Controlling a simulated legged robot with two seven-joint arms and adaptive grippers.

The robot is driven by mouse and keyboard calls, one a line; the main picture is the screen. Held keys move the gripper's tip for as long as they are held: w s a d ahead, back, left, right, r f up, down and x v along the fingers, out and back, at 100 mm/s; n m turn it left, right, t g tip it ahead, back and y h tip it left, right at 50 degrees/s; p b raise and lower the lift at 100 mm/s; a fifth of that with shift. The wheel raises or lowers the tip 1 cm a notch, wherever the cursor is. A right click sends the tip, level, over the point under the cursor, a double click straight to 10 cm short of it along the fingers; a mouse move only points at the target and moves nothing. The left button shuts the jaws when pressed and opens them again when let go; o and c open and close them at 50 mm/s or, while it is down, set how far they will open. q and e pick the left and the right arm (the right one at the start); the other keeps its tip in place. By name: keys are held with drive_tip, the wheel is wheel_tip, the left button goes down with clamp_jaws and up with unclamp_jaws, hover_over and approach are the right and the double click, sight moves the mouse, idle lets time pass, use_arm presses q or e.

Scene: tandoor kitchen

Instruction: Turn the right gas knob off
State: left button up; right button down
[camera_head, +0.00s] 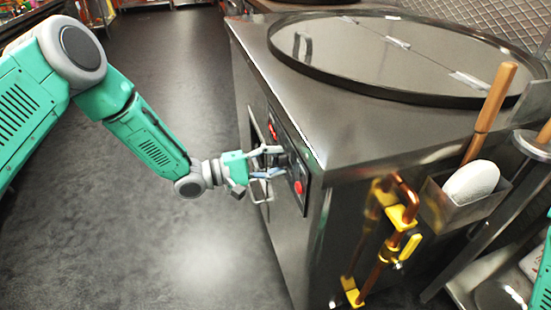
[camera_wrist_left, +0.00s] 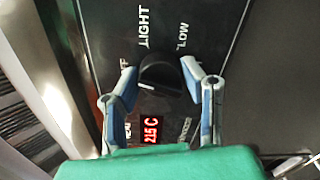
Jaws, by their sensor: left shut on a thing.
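The black gas knob (camera_wrist_left: 160,72) sits on a dark control panel between my left gripper's fingers, with a white pointer mark on its lower left. Labels LIGHT, LOW and a partly hidden OFF surround it. My left gripper (camera_wrist_left: 159,76) is shut on the knob, one finger on each side. In the head view my left gripper (camera_head: 271,162) is at the front panel (camera_head: 289,152) of the steel tandoor, and mostly hides the knob. I cannot tell a second knob there. My right gripper is out of view.
A red readout (camera_wrist_left: 151,130) shows 215 C. The tandoor's steel top (camera_head: 250,50) carries a large round lid (camera_head: 360,50). Copper gas pipe (camera_head: 376,255) with a yellow valve (camera_head: 408,250) runs down its right side, beside a steel holder (camera_head: 450,213). Floor at left is clear.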

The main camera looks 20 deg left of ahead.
use_arm(q)
drive_tip(key=shift+w+a+n, duration=0.15)
drive_tip(key=shift+n, duration=1.05)
drive_tip(key=o, duration=1.1)
drive_tip(key=shift+o, duration=0.2)
drive_tip(key=shift+f, duration=0.15)
drive_tip(key=v, duration=1.2)
drive_tip(key=shift+f, duration=0.1)
